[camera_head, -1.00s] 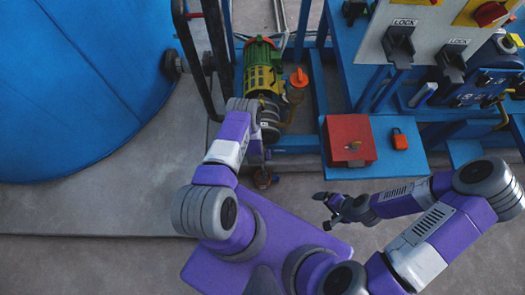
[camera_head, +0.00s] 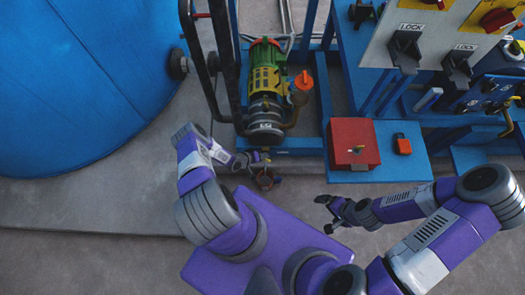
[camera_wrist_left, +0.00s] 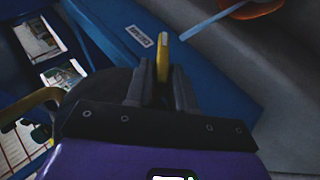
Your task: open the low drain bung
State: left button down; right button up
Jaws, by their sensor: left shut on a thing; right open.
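A small yellow handle (camera_wrist_left: 163,58), which appears to belong to the low drain bung, stands between my left fingers in the left wrist view. My left gripper (camera_wrist_left: 160,85) is shut on it. In the head view my left gripper (camera_head: 257,158) is at the front edge of the blue frame (camera_head: 295,146), below the green and yellow pump (camera_head: 265,75). The bung's body is hidden or too small to make out. My right gripper (camera_head: 333,213) is open and empty over the floor, apart from everything.
A large blue vessel (camera_head: 80,80) fills the left. Front floor is clear.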

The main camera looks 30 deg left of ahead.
pick_arm(q)
jog(key=shift+s+a+f+n+t+h, duration=0.1)
jog(key=shift+f+n+t+h, duration=0.15)
jog(key=shift+t+h, duration=0.5)
jog(key=shift+s+a+f+n+t+h, duration=0.1)
jog(key=shift+f+n+t+h, duration=0.15)
jog(key=shift+t+h, duration=0.45)
jog(key=shift+w+h, duration=0.15)
jog(key=shift+h, duration=0.2)
jog(key=c, duration=1.1)
grip_release()
jog(key=p+v, duration=0.1)
jog(key=v, duration=0.6)
jog(key=shift+s+a, duration=0.2)
jog(key=shift+s, duration=0.05)
